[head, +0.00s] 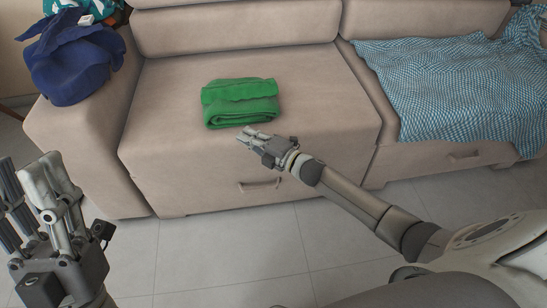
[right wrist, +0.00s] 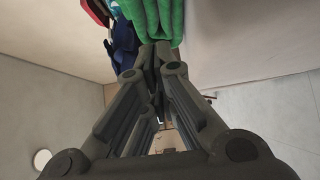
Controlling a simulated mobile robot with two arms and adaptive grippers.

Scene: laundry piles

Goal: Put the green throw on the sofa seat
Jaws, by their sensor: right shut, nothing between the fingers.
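The green throw (head: 240,101) lies folded on the sofa seat (head: 175,110), near the middle of the left cushion. My right gripper (head: 245,136) is in front of the throw's near edge, over the front part of the seat. Its fingers are shut with nothing between them. In the right wrist view the throw (right wrist: 165,18) shows just beyond the closed fingertips (right wrist: 155,52); I cannot tell whether they touch it. My left gripper (head: 27,165) is at the lower left, away from the sofa, with its fingers apart and empty.
A dark blue cloth bundle (head: 75,65) sits on the left armrest (head: 75,130). A blue and white patterned cloth (head: 445,85) covers the right-hand seat section and hangs over its front. The tiled floor (head: 240,245) in front of the sofa is clear.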

